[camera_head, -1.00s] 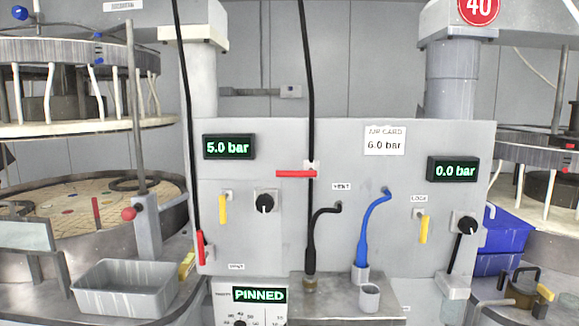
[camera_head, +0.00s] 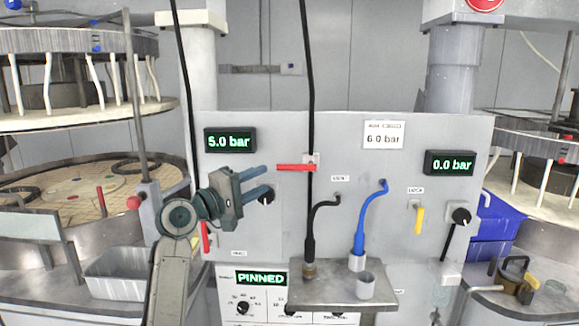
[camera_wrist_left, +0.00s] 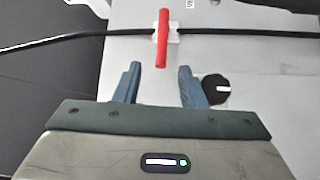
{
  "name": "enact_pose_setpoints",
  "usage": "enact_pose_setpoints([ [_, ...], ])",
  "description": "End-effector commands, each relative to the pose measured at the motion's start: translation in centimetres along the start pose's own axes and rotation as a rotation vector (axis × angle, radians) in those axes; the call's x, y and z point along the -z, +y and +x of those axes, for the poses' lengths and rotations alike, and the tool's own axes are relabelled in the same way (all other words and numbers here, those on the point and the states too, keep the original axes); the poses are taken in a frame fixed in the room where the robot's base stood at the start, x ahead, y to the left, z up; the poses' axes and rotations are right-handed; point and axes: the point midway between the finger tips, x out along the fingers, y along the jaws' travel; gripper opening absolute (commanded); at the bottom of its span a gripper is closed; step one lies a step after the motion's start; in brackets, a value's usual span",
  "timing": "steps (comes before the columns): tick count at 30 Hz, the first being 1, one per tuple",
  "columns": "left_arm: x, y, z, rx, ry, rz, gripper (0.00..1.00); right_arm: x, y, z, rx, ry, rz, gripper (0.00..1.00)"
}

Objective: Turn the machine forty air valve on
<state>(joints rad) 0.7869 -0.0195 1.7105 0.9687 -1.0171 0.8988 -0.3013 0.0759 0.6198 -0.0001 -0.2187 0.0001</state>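A red valve handle (camera_head: 295,167) lies horizontal across a black hose at the upper middle of the grey panel. In the left wrist view the red handle (camera_wrist_left: 162,38) stands upright in the picture. My left gripper (camera_head: 268,181) is open and empty, in front of the panel, left of and slightly below the handle. In the wrist view the handle's near end lies about between and just ahead of the fingertips (camera_wrist_left: 160,68); I cannot tell its depth from them. A second red handle (camera_head: 205,238) hangs upright lower left, partly behind my arm. My right gripper is out of view.
A black knob (camera_head: 267,197) sits just beside the lower finger. Displays read 5.0 bar (camera_head: 230,140) and 0.0 bar (camera_head: 451,163). A yellow handle (camera_head: 420,220) hangs at right. Black and blue hoses (camera_head: 362,225) rise from a metal shelf (camera_head: 340,297). A red sign (camera_head: 484,3) is cut off above.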

Motion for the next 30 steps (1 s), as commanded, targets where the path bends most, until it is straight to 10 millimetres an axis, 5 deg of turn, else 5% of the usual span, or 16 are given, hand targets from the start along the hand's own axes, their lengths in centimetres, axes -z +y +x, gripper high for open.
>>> enact_pose_setpoints([
  [15,0.1,0.1,8.8,0.003,0.001,-0.002,0.37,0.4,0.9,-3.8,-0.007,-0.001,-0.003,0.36],
  [30,0.1,-0.2,10.2,0.003,0.003,0.001,0.33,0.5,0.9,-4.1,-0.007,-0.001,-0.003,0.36],
])
